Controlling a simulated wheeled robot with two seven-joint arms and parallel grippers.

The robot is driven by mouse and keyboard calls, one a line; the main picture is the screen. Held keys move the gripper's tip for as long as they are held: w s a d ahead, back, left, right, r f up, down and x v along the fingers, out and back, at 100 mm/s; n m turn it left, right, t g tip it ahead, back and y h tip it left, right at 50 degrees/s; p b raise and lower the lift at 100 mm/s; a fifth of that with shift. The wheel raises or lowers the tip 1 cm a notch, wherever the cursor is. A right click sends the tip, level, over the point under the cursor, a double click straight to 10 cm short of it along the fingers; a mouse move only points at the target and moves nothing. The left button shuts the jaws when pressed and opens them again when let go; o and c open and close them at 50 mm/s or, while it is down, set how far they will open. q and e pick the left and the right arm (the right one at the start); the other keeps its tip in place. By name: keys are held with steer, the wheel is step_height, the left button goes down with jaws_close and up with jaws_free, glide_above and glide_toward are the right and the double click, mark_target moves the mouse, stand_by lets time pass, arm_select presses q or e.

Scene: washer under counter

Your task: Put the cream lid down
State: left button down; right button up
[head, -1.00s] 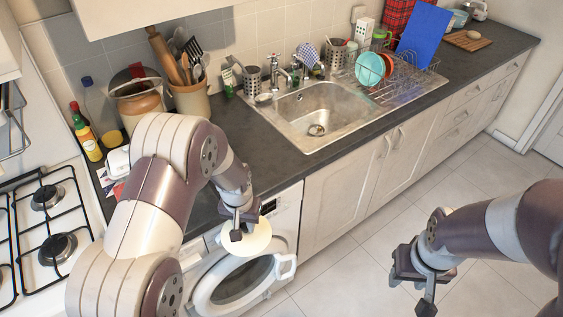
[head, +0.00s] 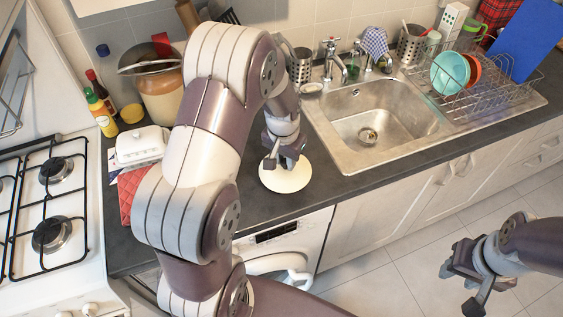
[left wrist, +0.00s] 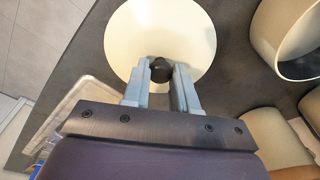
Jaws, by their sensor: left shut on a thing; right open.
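The cream lid (head: 287,178) is a round, pale disc with a dark knob. In the head view it is over the dark counter (head: 340,188), near the front edge and left of the sink. My left gripper (head: 286,160) is above it and shut on its knob. The left wrist view shows the lid (left wrist: 150,30) flat across the fingers, with the knob between the fingertips (left wrist: 161,70). I cannot tell whether the lid touches the counter. My right gripper (head: 476,275) is open and empty over the floor at the lower right.
The sink (head: 385,118) lies to the right, with the dish rack (head: 480,95) beyond. A brown and cream crock (head: 160,95), a white butter dish (head: 140,146) and a red cloth (head: 130,190) are to the left. The hob (head: 45,210) is at far left.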

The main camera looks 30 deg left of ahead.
mark_target(280, 166)
arm_select(q)
steer(key=shift+w+a+f, duration=0.7)
steer(key=shift+a+f, duration=0.25)
steer(key=shift+f, duration=0.1)
steer(key=f, duration=0.1)
steer(key=f+p, duration=0.1)
steer(key=shift+s+a+f, duration=0.1)
steer(key=shift+s+f, duration=0.15)
steer(key=shift+f, duration=0.1)
steer(key=shift+s+f, duration=0.1)
steer(key=shift+f, duration=0.1)
steer(key=shift+w+f, duration=0.2)
steer(key=shift+w, duration=0.05)
steer(key=c, duration=0.9)
jaws_free()
step_height(280, 166, up, 12)
steer(key=s+b, duration=0.1)
steer(key=s, duration=0.1)
steer(key=s+d, duration=0.2)
steer(key=s, duration=0.2)
steer(key=s+d, duration=0.6)
steer(key=s, duration=0.1)
steer(key=shift+s+d+r, duration=0.1)
steer(key=shift+s+r, duration=0.1)
steer(key=shift+s, duration=0.15)
